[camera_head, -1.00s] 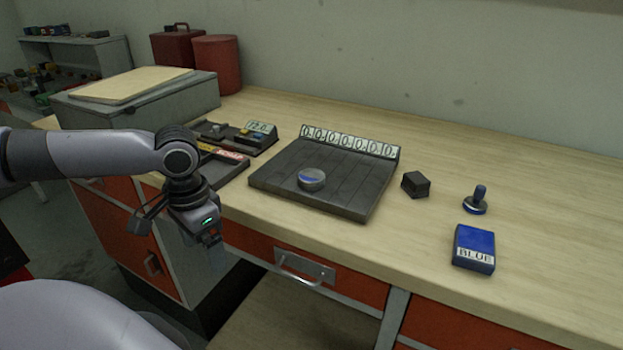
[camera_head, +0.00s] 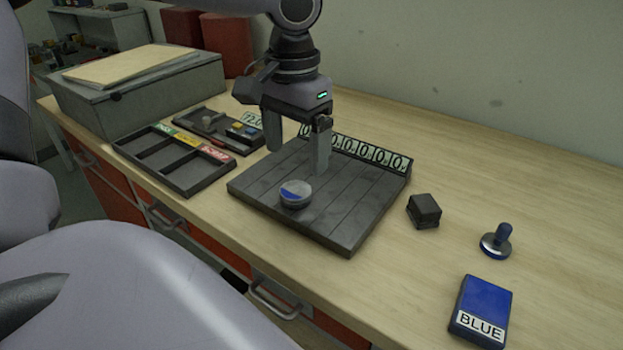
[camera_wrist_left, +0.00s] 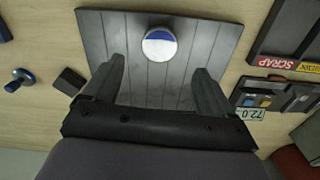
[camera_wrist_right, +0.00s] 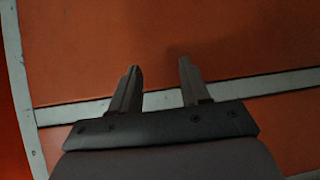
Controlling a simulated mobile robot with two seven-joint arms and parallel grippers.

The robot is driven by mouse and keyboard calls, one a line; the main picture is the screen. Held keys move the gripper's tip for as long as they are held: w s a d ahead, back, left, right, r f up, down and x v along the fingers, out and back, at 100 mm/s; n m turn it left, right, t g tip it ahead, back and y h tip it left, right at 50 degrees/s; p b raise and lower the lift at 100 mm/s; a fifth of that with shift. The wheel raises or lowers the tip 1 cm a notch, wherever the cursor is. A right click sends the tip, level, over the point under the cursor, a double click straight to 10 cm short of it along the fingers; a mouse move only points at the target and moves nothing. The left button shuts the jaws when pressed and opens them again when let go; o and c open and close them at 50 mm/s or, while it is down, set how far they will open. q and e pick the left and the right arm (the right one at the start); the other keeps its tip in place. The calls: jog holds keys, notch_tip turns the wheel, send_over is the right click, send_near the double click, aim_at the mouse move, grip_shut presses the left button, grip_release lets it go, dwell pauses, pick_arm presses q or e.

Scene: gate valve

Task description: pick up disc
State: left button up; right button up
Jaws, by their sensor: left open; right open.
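The disc (camera_head: 295,193) is small and round with a silver and blue top. It lies on the dark grooved board (camera_head: 350,228), near its front left part. My left gripper (camera_head: 298,160) is open and empty above the board, its fingers pointing down, behind the disc in the head view. In the left wrist view the disc (camera_wrist_left: 159,44) shows beyond the two open fingertips (camera_wrist_left: 160,72), roughly centred between them and apart from both. My right gripper (camera_wrist_right: 158,75) is open and empty in the right wrist view, facing an orange panel. It does not show in the head view.
A number strip (camera_head: 362,152) stands along the board's back edge. To the right are a dark block (camera_head: 424,211), a blue-handled stamp (camera_head: 497,241) and a blue box marked BLUE (camera_head: 482,306). A sorting tray (camera_head: 172,163) and a grey case (camera_head: 140,90) are at left.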

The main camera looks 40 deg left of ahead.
aim_at(296, 190)
pick_arm(q)
jog(key=f, duration=0.7)
jog(key=shift+s, duration=0.25)
jog(key=c, duration=1.3)
jog(key=shift+r, duration=0.1)
jog(key=shift+c, duration=1.2)
jog(key=shift+r, duration=0.1)
